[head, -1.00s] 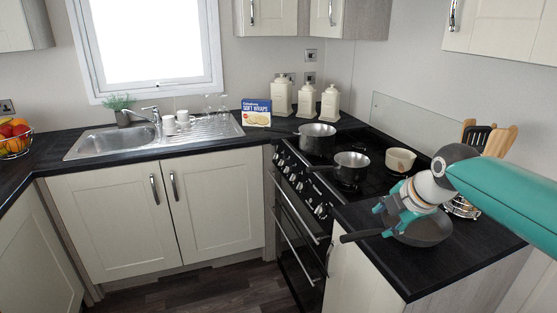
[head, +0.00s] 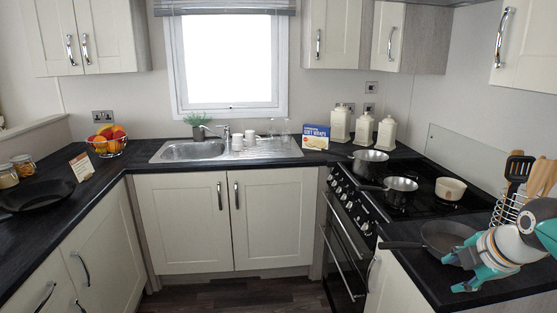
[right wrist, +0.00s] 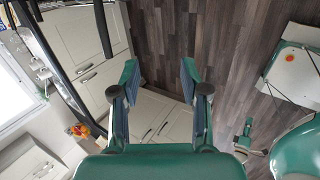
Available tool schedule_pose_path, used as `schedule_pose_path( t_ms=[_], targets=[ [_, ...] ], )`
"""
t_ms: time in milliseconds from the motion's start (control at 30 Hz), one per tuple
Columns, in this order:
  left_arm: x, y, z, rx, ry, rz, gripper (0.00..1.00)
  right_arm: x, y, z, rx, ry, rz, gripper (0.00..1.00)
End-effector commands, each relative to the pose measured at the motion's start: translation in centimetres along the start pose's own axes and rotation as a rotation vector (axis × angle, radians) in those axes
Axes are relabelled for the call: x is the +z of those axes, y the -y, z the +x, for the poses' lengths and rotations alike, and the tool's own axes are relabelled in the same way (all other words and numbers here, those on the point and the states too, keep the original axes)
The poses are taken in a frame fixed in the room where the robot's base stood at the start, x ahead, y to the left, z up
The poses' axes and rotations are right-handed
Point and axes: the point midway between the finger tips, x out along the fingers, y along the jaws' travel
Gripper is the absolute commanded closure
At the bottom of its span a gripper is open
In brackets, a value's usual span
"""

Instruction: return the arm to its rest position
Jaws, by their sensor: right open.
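My right gripper (head: 456,272) is at the lower right of the head view, in front of the dark frying pan (head: 447,236) on the right worktop. Its fingers are spread. In the right wrist view the open fingers (right wrist: 159,78) have nothing between them, only floor and cabinet fronts beyond. The pan rests on the worktop with its handle pointing left. My right arm comes in from the right edge.
The hob with two saucepans (head: 371,161) (head: 400,190) and a cream bowl (head: 450,188) lies left of and behind the gripper. A utensil rack (head: 508,208) stands close behind my arm. Another dark pan (head: 36,196) lies on the left worktop. The floor (head: 235,293) is clear.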

Motion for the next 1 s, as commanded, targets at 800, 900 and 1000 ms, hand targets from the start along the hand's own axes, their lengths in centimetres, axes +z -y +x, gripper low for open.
schedule_pose_path(
  t_ms=[800,900,1000],
  targets=[
    [0.0,-0.2,-0.6,0.000,0.000,0.000,0.60,-12.1,17.0,20.0,-0.514,-0.214,0.025,0.55],
    [0.0,-0.3,-0.8,0.000,0.000,0.000,0.60,-15.8,23.2,23.0,-0.624,-0.231,0.156,0.55],
    [0.0,-0.3,-0.9,0.000,0.000,0.000,0.60,-19.4,29.8,24.7,-0.729,-0.214,0.341,0.55]
  ],
)
